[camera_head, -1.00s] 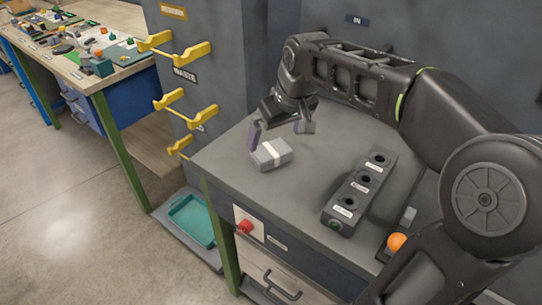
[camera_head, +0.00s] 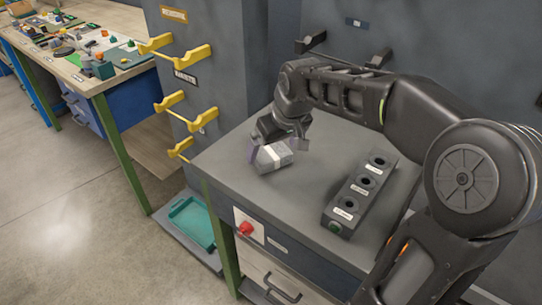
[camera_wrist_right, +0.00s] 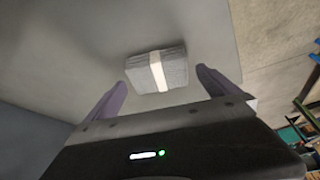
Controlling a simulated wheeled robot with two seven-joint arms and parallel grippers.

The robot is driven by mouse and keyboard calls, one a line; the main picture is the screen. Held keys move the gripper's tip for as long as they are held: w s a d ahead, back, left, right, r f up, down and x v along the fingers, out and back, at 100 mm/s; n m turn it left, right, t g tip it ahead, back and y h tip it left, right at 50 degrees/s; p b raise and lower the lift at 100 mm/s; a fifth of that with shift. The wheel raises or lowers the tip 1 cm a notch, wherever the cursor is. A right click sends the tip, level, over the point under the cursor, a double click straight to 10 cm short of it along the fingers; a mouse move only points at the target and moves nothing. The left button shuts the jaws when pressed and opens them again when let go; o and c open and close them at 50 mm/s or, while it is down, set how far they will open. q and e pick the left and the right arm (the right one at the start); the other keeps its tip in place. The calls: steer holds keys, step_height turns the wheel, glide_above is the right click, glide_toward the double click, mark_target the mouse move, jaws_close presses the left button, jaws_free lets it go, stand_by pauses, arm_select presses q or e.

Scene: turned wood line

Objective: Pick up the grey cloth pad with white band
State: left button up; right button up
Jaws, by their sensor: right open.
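The grey cloth pad with white band (camera_head: 273,157) lies on the grey bench top near its left corner. It also shows in the right wrist view (camera_wrist_right: 157,71), beyond and between the two purple-grey fingers. My right gripper (camera_head: 277,147) is open over the pad in the head view, with one finger on either side of it. In the wrist view the pad (camera_wrist_right: 140,72) looks free of both fingers, and the right gripper (camera_wrist_right: 160,92) holds nothing. My left gripper is not in view.
A dark block with several round holes (camera_head: 360,190) stands right of the pad on the bench (camera_head: 225,158). A red button (camera_head: 246,227) is on the bench front. Yellow hooks (camera_head: 188,105) stick out from the grey cabinet at left. A teal tray (camera_head: 192,220) lies low beside the bench.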

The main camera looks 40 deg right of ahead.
mark_target(272, 153)
steer(key=shift+x, duration=1.55)
steer(key=shift+s, duration=0.1)
steer(key=c, duration=1.3)
step_height(272, 153, up, 10)
steer(key=shift+r, duration=0.1)
steer(key=shift+c, duration=0.2)
